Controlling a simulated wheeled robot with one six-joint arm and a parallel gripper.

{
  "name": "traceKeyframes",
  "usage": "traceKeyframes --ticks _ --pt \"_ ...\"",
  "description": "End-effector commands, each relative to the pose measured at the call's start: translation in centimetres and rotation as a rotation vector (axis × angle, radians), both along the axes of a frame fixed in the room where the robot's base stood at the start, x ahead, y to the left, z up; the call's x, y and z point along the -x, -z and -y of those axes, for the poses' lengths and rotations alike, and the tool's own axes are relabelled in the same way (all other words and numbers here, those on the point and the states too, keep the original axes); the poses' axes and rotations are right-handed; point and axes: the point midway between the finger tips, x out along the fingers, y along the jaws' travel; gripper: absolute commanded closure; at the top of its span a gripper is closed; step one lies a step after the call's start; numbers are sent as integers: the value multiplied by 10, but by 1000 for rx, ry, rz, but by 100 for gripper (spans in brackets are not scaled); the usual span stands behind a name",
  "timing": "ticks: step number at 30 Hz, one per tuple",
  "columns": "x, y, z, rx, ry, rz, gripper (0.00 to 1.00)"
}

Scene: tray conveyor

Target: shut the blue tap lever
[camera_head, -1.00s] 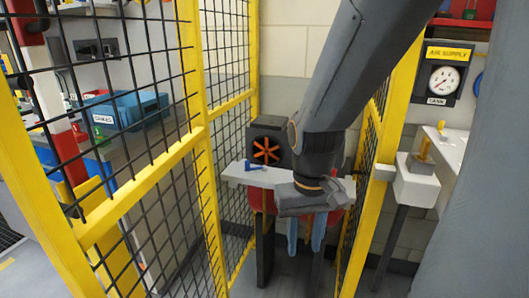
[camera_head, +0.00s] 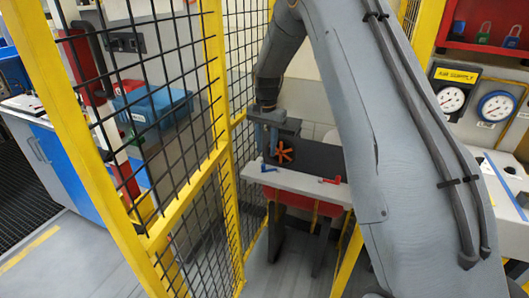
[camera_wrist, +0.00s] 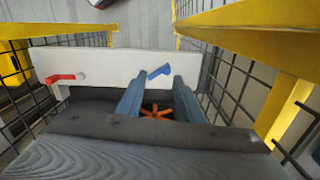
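The blue tap lever (camera_head: 268,167) sits on the left part of a white ledge (camera_head: 296,181). In the wrist view the blue lever (camera_wrist: 159,71) lies slanted, just beyond the gap between my fingertips. My gripper (camera_head: 268,146) hangs above and near the lever in the head view, fingers pointing down. In the wrist view my gripper (camera_wrist: 159,82) has its two blue-grey fingers apart with nothing held between them. I cannot tell whether a finger touches the lever; a small gap seems to show.
A red lever (camera_head: 330,181) is farther right on the same ledge. An orange star-shaped handwheel (camera_head: 284,152) on a dark box stands behind the ledge. A yellow-framed mesh fence (camera_head: 213,75) closes the left side. Gauges (camera_head: 451,99) hang at the right.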

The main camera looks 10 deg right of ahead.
Motion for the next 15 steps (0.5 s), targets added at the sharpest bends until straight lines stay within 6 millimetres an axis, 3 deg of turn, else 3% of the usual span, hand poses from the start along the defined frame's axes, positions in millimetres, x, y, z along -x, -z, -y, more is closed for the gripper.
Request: traceKeyframes --ticks 8,15 --pt "-15 9 -8 0 38 -1 67" --pt "-14 44 -8 -1 38 -2 67"
